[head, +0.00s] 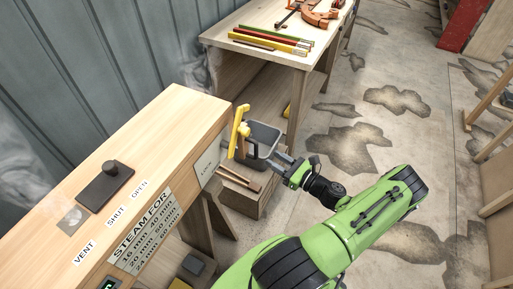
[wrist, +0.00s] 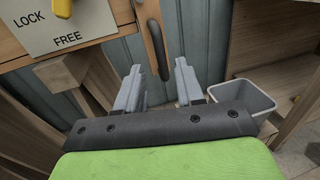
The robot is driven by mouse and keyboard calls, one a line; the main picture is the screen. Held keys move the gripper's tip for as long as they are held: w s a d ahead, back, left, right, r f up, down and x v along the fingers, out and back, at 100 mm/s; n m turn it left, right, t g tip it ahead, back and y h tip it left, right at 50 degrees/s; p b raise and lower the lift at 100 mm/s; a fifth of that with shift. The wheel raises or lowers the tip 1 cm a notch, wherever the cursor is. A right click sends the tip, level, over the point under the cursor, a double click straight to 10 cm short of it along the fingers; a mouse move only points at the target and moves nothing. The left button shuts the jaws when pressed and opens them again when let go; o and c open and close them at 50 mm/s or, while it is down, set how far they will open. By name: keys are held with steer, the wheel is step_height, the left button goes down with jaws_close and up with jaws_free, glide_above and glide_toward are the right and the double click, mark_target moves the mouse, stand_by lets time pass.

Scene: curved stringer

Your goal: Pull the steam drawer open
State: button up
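The steam drawer's wooden front (wrist: 100,45) is at the end of the wooden steam box (head: 165,125). It carries a LOCK/FREE plate (wrist: 60,22) and a yellow lever (head: 240,130), whose end also shows on the plate in the wrist view (wrist: 63,8). A dark curved handle (wrist: 155,45) stands out from the front, between and just beyond my fingertips in the wrist view. My gripper (head: 277,159) is open, with clear space between its fingers in the wrist view (wrist: 158,70). I cannot tell whether the handle touches either finger.
A grey bin (head: 265,135) stands behind the gripper. A low wooden crate (head: 250,203) sits below the box's end. The stained concrete floor at right is mostly clear. A dark knobbed plate (head: 105,187) lies on the box.

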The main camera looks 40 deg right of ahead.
mark_target(256, 157)
steer(key=w, duration=0.3)
steer(key=w+a, duration=0.1)
steer(key=w, duration=0.4)
steer(key=shift+w+a, duration=0.15)
steer(key=shift+w, duration=0.2)
jaws_close()
